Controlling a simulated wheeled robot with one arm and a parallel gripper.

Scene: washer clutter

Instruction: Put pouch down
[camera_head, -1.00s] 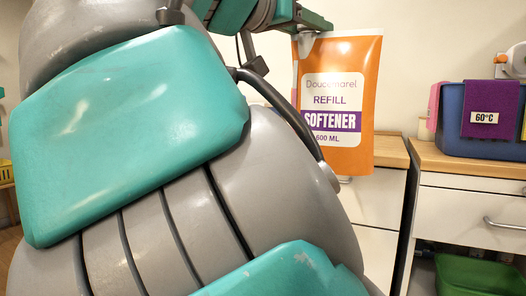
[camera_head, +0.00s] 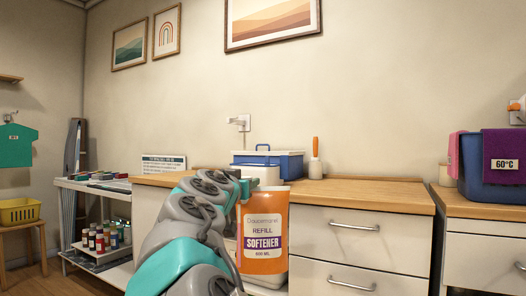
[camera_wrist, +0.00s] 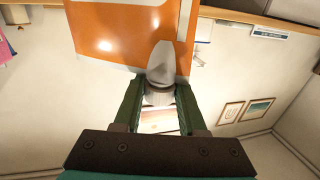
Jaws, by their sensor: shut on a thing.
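The orange softener refill pouch (camera_head: 263,236) hangs upright in front of the wooden-topped drawer cabinet, with its top about level with the counter edge. My gripper (camera_head: 243,187) is at the pouch's top left corner. In the wrist view, the two green fingers of my gripper (camera_wrist: 158,92) are shut on the pouch's grey-white spout (camera_wrist: 161,62), and the orange body (camera_wrist: 115,28) extends beyond them.
The counter top (camera_head: 370,193) is clear on its right part. A blue and white cooler box (camera_head: 275,163) and an orange-topped bottle (camera_head: 315,160) stand at its back. A blue bin (camera_head: 490,180) with cloths is at the right. A white shelf cart (camera_head: 90,190) stands left.

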